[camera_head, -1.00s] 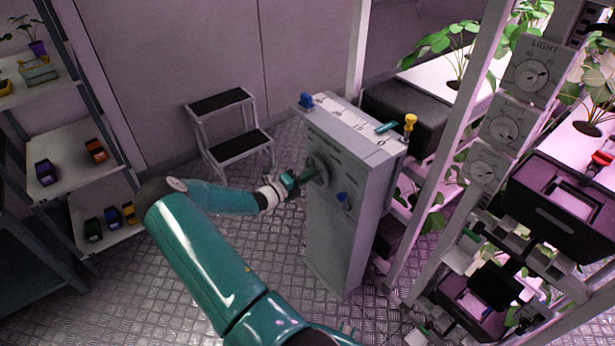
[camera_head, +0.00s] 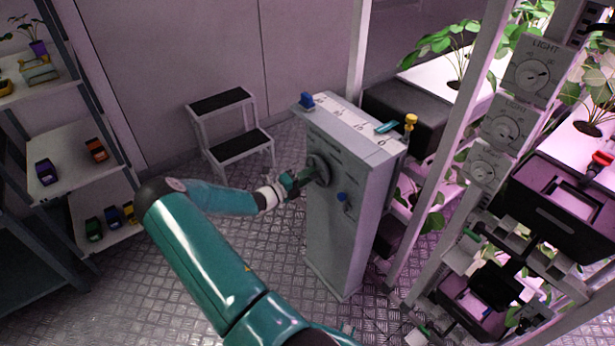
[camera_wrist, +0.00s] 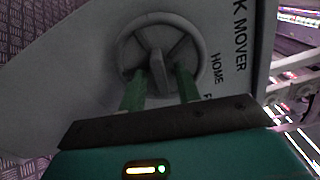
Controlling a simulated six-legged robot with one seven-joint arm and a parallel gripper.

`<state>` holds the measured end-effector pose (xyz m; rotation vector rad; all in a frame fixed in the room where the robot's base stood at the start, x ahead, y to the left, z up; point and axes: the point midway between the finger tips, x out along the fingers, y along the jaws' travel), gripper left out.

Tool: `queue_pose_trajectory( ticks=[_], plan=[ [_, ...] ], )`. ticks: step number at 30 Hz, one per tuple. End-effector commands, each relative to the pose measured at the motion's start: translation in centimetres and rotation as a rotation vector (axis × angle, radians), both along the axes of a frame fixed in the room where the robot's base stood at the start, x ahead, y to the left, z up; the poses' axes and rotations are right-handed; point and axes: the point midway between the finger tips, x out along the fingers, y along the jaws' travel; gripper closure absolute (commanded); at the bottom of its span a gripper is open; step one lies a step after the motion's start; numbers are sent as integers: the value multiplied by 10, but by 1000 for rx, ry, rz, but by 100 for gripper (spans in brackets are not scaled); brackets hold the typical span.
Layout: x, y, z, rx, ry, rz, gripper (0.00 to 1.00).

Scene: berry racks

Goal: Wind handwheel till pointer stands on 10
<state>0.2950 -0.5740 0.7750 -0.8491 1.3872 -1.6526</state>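The handwheel (camera_head: 320,168) is a grey spoked wheel on the side of a tall grey cabinet (camera_head: 335,225). In the wrist view the wheel (camera_wrist: 199,30) shows face on, with a raised grey bar across its middle. My gripper (camera_wrist: 160,78) is at the wheel, its two green fingers apart, one on each side of the bar. Narrow gaps seem to show between bar and fingers; contact at the tips is unclear. In the head view my gripper (camera_head: 308,175) covers part of the wheel. I cannot make out the pointer or its numbers.
A blue knob (camera_head: 342,197) sits below the wheel. A step stool (camera_head: 230,135) stands behind left. Plant racks with dials (camera_head: 532,75) crowd the right.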

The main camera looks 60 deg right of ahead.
Motion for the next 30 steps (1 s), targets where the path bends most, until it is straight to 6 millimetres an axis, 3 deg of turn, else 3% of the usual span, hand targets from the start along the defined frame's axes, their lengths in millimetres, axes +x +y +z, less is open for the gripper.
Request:
queue_pose_trajectory(
  ticks=[5,18,24,30],
  plan=[
    [13,23,0,2,-2,3,67],
    [54,104,0,0,0,3,67],
    [61,120,0,1,0,1,67],
    [61,121,0,1,0,0,67]
  ],
)
